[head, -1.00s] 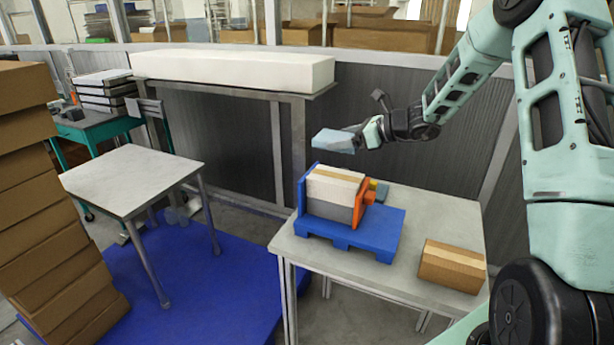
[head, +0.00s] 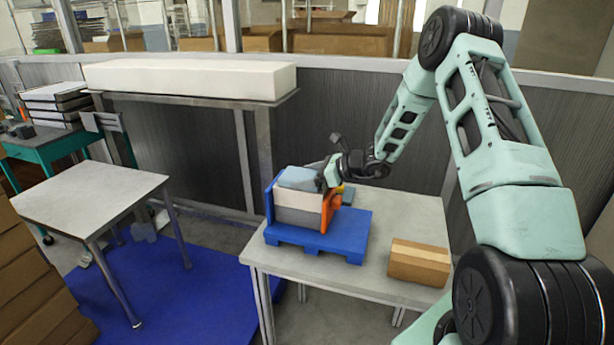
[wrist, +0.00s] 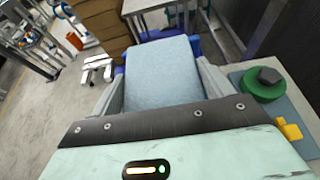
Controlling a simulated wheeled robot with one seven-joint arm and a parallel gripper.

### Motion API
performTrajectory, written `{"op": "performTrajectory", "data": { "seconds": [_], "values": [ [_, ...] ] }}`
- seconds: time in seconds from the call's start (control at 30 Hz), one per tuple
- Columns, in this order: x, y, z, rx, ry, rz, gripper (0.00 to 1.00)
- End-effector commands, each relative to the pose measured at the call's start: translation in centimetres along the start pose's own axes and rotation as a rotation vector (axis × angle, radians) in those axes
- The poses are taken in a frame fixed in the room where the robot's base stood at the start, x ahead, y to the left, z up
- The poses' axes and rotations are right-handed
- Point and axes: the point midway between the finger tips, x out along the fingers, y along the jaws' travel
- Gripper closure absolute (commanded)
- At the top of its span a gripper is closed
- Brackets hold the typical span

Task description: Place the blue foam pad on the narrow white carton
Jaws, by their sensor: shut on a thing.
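The pale blue foam pad (head: 298,177) is held level in my gripper (head: 323,178), directly over the narrow white carton (head: 299,199). In the wrist view the pad (wrist: 163,72) lies between my two grey fingers, which are shut on its sides. The pad hides the carton's top, and I cannot tell whether the two touch. The carton lies on a grey block (head: 297,218) in a blue pallet-shaped holder (head: 345,238), between a blue upright wall and an orange plate (head: 329,208).
The holder stands on a grey table (head: 400,215). A brown taped box (head: 419,262) sits at its right. A green round part (wrist: 264,85) and a yellow piece (wrist: 289,129) lie beside the holder. A long white block (head: 190,79) rests on a shelf behind.

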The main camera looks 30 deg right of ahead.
Motion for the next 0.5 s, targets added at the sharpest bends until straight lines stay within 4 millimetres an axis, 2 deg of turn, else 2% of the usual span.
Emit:
{"op": "performTrajectory", "data": {
  "seconds": [0.07,0.1,0.17,0.5],
  "values": [
    [0.14,0.00,-0.37,0.000,0.000,0.000,0.42],
    [0.12,0.00,-0.29,0.000,0.000,0.000,0.15],
    [0.09,0.01,-0.23,0.000,0.000,0.000,0.00],
    [-0.16,0.01,0.31,0.000,0.000,0.000,0.00]
  ]
}}
